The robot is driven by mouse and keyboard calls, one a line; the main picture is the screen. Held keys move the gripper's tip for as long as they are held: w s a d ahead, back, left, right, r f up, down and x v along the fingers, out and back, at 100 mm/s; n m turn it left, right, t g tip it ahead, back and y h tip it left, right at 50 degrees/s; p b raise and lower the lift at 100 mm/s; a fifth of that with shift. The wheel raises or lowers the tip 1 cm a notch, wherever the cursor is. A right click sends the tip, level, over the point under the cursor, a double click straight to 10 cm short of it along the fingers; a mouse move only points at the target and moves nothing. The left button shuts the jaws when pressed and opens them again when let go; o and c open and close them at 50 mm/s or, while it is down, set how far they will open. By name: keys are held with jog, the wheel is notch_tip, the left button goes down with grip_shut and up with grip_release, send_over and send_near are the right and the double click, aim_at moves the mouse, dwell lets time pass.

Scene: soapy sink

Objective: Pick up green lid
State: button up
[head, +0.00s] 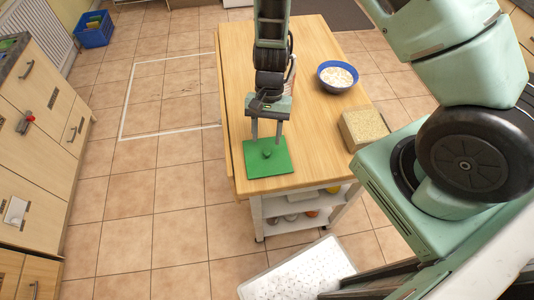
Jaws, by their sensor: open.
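The green lid (255,163) is a flat square with a small round knob (267,153) in its middle. It lies at the near left corner of the wooden table top in the head view. My gripper (266,141) points down just above the lid, with its two fingers apart. The knob lies close below the fingers, slightly toward the near side in the picture. I cannot tell whether the fingertips touch the lid. Nothing is held between the fingers.
On the wooden table (318,95) stand a blue bowl (325,80) with pale contents and a tan block (364,128), both right of my arm. Shelves with items sit below. A white mat (298,272) lies on the floor. Drawers (40,110) line the left side.

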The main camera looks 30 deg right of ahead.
aim_at(267, 151)
jog(key=shift+p+x, duration=0.75)
jog(key=shift+x, duration=1.45)
jog(key=shift+s+d, duration=0.15)
jog(key=shift+d, duration=0.05)
grip_shut()
